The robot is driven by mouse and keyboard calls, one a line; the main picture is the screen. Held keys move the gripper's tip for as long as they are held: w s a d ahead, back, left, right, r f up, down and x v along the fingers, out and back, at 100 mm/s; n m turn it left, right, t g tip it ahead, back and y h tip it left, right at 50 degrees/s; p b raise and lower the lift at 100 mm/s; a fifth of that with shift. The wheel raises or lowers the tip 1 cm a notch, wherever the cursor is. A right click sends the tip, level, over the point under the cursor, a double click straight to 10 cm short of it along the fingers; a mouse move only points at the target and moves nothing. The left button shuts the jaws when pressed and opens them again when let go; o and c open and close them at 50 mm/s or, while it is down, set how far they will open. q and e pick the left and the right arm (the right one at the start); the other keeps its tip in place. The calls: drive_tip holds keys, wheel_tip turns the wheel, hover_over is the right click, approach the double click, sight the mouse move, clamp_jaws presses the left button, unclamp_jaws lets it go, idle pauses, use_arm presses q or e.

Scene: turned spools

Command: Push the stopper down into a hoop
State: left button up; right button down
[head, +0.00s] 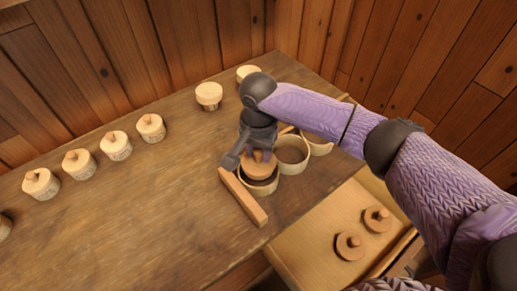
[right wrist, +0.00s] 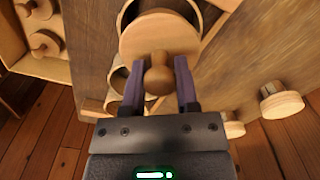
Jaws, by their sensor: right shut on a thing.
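My right gripper (head: 258,155) points down and is shut on the knob of a round wooden stopper (head: 257,171). In the right wrist view, the purple fingers (right wrist: 168,80) flank the knob (right wrist: 158,76) below the stopper's pale disc (right wrist: 160,36). The stopper is over the nearest hoop (head: 262,191) and covers part of its mouth; a dark opening shows beside the disc. I cannot tell whether they touch. Two more hoops, a middle one (head: 292,167) and a far one (head: 321,150), stand open behind it. My left gripper is not in view.
A wooden bar (head: 243,197) lies left of the nearest hoop. An open drawer (head: 310,240) at the front right holds two loose stoppers (head: 349,246) (head: 377,219). Several stoppered spools (head: 117,146) stand left and at the back. The table's left middle is clear.

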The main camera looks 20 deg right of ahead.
sight(258, 160)
drive_tip(key=shift+f, duration=0.15)
drive_tip(key=shift+f, duration=0.9)
drive_tip(key=shift+f, duration=0.15)
drive_tip(key=shift+f+b, duration=0.35)
drive_tip(key=shift+f, duration=0.3)
drive_tip(key=shift+f+p, duration=0.1)
drive_tip(key=shift+p, duration=0.25)
drive_tip(key=shift+f, duration=0.1)
